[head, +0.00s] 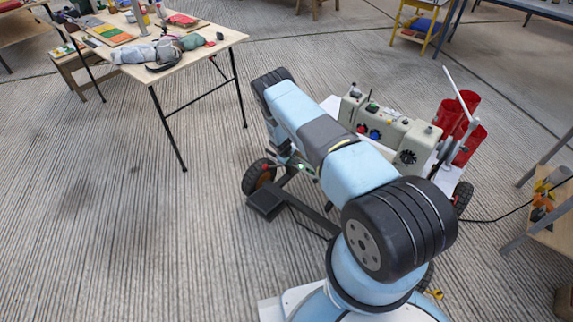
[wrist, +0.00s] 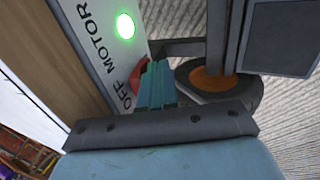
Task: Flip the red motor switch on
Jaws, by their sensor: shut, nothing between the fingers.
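In the wrist view a white panel (wrist: 88,22) carries the words MOTOR and OFF and a lit green lamp (wrist: 125,26). The red motor switch (wrist: 139,76) sits beside the word OFF, partly hidden behind my fingers. My gripper (wrist: 156,72) is shut and empty, with its teal fingertips right at the switch. I cannot tell whether they touch it. In the head view the green lamp (head: 301,167) shows as a small glow low on the wheeled cart, below my arm. My arm hides much of the cart there.
The cart carries a beige machine (head: 393,128) with knobs and red cups (head: 467,140). A cart wheel (wrist: 208,82) is close to the right of my fingers. A wooden table (head: 205,40) with cloth items stands at the left. A black cable trails right. The floor at left is clear.

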